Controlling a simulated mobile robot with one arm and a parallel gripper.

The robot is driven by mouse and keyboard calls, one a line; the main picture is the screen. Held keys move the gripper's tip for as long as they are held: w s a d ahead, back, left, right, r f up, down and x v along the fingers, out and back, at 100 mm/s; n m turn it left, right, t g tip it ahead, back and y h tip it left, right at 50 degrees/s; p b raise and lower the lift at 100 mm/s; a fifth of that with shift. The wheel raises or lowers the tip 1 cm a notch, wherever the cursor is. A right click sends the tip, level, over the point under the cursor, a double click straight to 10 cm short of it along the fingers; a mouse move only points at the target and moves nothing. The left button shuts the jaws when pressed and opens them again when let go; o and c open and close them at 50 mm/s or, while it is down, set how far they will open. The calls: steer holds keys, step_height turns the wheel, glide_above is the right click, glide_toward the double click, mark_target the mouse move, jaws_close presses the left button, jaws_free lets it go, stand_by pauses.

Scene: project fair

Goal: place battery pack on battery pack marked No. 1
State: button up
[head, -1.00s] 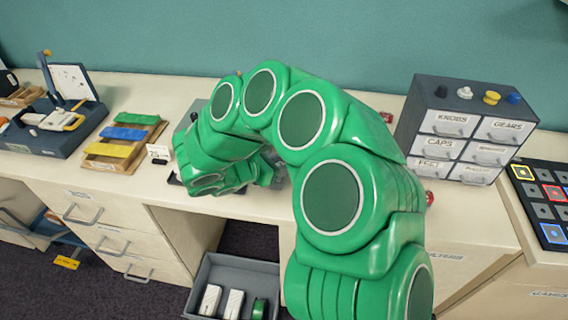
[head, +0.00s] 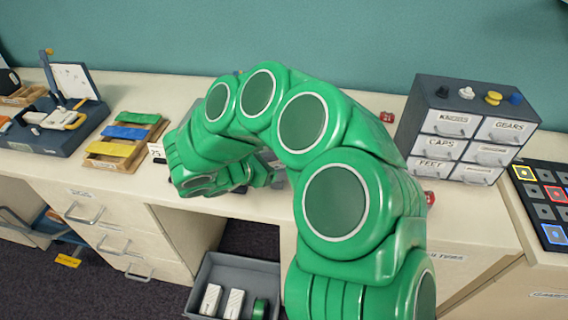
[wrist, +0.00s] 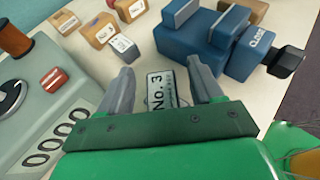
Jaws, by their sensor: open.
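My gripper (wrist: 160,68) is open in the wrist view, with its two grey fingers apart. Between and below them is a small flat piece marked No. 3 (wrist: 160,90), with a pale face and dark rim; it looks to be on the worktop, and I cannot tell whether it is a battery pack. No piece marked No. 1 can be read in either view. In the head view my green arm hides the gripper and the worktop beneath it.
In the wrist view, blue blocks (wrist: 190,40) stand at upper right, several labelled brown boxes (wrist: 98,30) at upper left, and a grey-green device (wrist: 50,110) at left. In the head view, a drawer cabinet (head: 465,130) stands right and a wooden tray (head: 122,145) left.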

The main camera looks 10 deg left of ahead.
steer(key=v, duration=0.9)
steer(key=shift+s+a+r, duration=0.15)
steer(key=shift+s+a, duration=0.05)
